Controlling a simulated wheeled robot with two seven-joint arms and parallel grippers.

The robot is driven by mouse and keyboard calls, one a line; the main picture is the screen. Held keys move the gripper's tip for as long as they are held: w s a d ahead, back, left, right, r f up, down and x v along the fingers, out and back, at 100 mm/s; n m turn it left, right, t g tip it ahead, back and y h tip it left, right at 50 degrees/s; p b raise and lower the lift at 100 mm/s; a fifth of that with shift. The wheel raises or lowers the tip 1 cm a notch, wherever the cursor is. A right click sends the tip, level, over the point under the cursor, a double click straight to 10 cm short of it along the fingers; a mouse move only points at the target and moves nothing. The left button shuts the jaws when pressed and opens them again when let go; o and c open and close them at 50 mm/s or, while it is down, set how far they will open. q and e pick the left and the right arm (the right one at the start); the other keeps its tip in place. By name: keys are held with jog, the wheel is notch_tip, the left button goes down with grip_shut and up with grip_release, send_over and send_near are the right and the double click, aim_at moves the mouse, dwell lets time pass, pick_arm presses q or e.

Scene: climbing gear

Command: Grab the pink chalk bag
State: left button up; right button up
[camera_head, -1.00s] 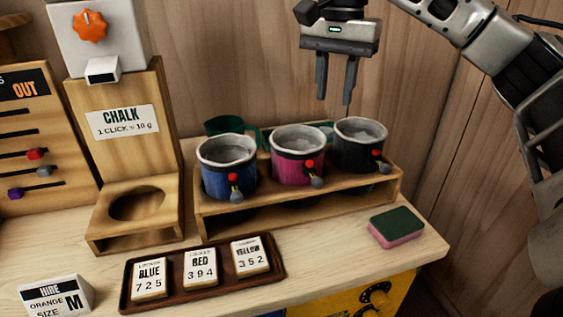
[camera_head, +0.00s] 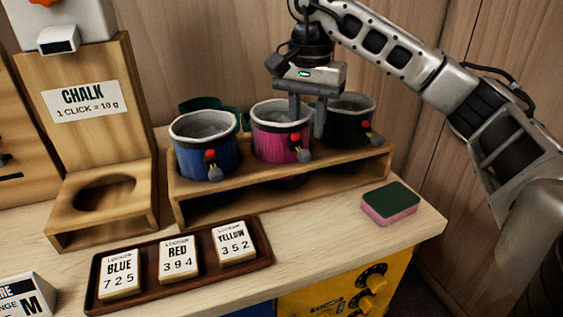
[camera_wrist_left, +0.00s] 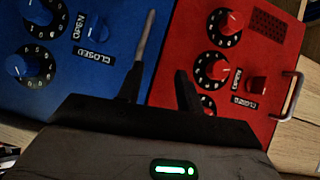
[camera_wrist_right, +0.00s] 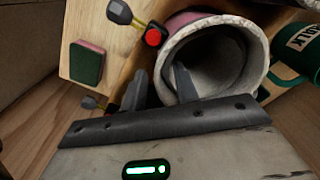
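The pink chalk bag (camera_head: 268,142) sits in the middle of the wooden rack (camera_head: 335,168), with a pale rim and a red toggle in front. My right gripper (camera_head: 307,127) points down at the bag's right side. In the right wrist view one finger reaches inside the bag's rim (camera_wrist_right: 246,48) and the other is outside it, with a gap between them. My left gripper (camera_wrist_left: 163,84) is open and empty, above a blue panel (camera_wrist_left: 85,55) and a red panel (camera_wrist_left: 255,45) with dials; it is outside the head view.
A blue bag (camera_head: 205,155) and a black bag (camera_head: 347,125) flank the pink one closely. A green mug (camera_wrist_right: 300,48) stands behind. A sponge (camera_head: 390,203) lies right of the rack, a tag tray (camera_head: 180,283) in front, and a chalk dispenser stand (camera_head: 95,150) at left.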

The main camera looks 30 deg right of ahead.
aim_at(306, 135)
jog(key=shift+f, duration=1.5)
grip_shut()
